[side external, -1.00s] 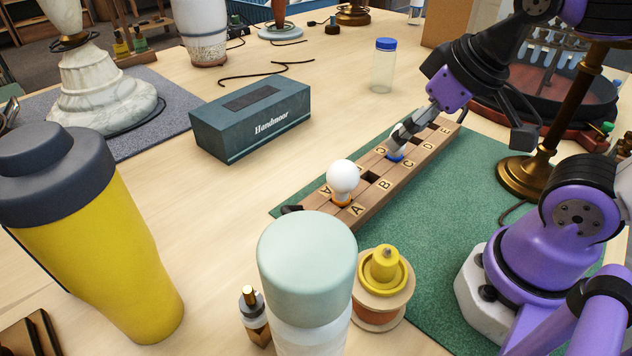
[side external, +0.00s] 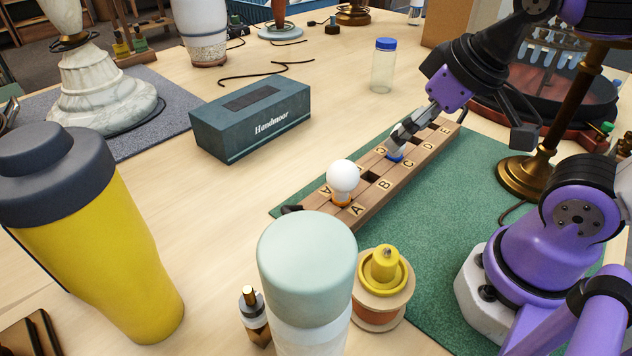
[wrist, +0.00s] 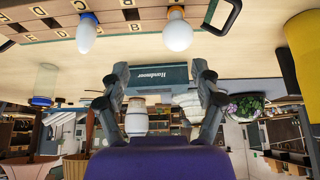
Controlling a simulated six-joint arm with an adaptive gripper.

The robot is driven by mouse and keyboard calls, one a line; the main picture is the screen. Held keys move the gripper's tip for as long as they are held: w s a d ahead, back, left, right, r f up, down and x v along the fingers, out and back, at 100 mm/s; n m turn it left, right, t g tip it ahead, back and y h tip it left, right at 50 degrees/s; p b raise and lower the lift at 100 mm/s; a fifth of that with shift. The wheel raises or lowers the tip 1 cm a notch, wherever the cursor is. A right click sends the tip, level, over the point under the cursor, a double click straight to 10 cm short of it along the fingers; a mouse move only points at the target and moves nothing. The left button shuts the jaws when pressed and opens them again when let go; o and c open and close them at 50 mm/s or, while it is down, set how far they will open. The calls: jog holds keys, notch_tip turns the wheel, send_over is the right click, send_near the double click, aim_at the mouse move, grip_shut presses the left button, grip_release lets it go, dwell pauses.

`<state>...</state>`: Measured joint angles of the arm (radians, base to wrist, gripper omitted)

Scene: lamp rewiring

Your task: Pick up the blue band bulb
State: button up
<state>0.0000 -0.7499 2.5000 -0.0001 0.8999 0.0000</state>
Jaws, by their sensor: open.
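The blue band bulb stands in a lettered wooden rack (side external: 420,163), near the letter C. In the side view its blue band (side external: 396,156) shows at the slot, while my gripper (side external: 402,135) covers most of its glass. In the wrist view the blue band bulb (wrist: 86,36) is a slim, pointed white bulb at upper left, beyond and outside the left finger. My gripper (wrist: 160,66) is open with nothing between its fingers. A round white bulb with an orange band (side external: 343,178) stands in the rack near A; the wrist view shows it too (wrist: 177,34).
The rack lies on a green mat (side external: 460,230). A dark Handmoor box (side external: 250,120) stands behind it on the table. A pale-capped bottle (side external: 306,270) and a yellow spool (side external: 384,275) stand in front. A brass lamp stand (side external: 520,175) is at right.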

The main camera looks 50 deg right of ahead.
jog(key=w+d+f+m, duration=0.1)
jog(key=w+d+f, duration=0.1)
jog(key=d, duration=0.2)
jog(key=w+d+f+m+h, duration=0.1)
jog(key=w+d+f+m, duration=0.1)
jog(key=d+f, duration=0.1)
jog(key=w+d+f+m+g, duration=0.1)
jog(key=w+d+f, duration=0.1)
jog(key=d, duration=0.4)
jog(key=shift+w+f+m+h, duration=0.3)
jog(key=shift+w+f+h, duration=0.1)
jog(key=shift+f, duration=0.15)
jog(key=shift+x, duration=2.85)
jog(key=shift+s, duration=0.15)
jog(key=c, duration=1.2)
